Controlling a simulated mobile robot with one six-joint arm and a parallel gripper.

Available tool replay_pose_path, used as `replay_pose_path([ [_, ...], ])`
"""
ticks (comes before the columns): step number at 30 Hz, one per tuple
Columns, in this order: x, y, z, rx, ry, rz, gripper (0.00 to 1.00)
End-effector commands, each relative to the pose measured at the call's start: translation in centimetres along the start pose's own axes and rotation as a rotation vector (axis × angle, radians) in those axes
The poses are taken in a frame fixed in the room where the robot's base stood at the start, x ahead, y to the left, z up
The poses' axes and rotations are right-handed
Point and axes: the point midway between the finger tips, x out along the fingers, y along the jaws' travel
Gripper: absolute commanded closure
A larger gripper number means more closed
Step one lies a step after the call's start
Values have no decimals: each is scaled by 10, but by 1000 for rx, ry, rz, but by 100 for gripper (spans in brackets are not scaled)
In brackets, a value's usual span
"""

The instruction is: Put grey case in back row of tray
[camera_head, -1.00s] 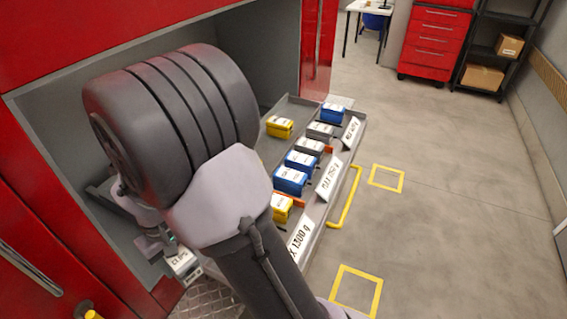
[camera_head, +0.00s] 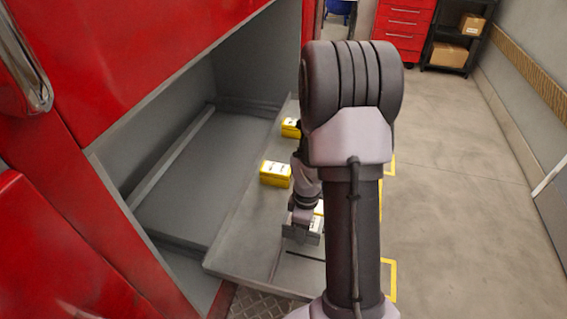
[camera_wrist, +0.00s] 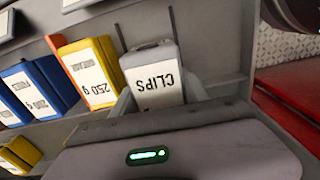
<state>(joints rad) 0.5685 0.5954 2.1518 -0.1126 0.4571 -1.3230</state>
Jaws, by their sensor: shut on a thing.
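My gripper (camera_head: 302,222) is shut on the grey case (camera_wrist: 155,75), which has a white "CLIPS" label. In the wrist view the case sits between the jaws, upside down to the camera. In the head view the case (camera_head: 316,229) is at the near end of the tray (camera_head: 238,238), partly hidden by my arm. I cannot tell whether it touches the tray floor. Two yellow cases, one nearer (camera_head: 275,173) and one farther (camera_head: 290,128), stand along the tray. In the wrist view a yellow "250 g" case (camera_wrist: 85,75) is beside the grey case.
Blue cases (camera_wrist: 40,85) and another yellow case (camera_wrist: 18,155) stand beyond the "250 g" case. The red cabinet (camera_head: 130,100) is left of the tray. Bare tray floor lies left of my gripper.

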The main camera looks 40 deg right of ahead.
Motion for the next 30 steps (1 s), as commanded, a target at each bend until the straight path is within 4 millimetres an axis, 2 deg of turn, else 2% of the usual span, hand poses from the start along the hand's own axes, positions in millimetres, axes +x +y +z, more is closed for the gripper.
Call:
replay_pose_path([
  [2,3,4,-1,-23,1,1,94],
  [12,16,23,-102,-32,1,3,94],
  [15,17,28,-128,-30,1,2,94],
  [18,18,32,-144,-29,0,2,94],
  [22,26,33,-151,-26,0,0,94],
  [27,55,33,-150,-27,0,0,94],
  [30,52,33,-150,-27,1,2,94],
])
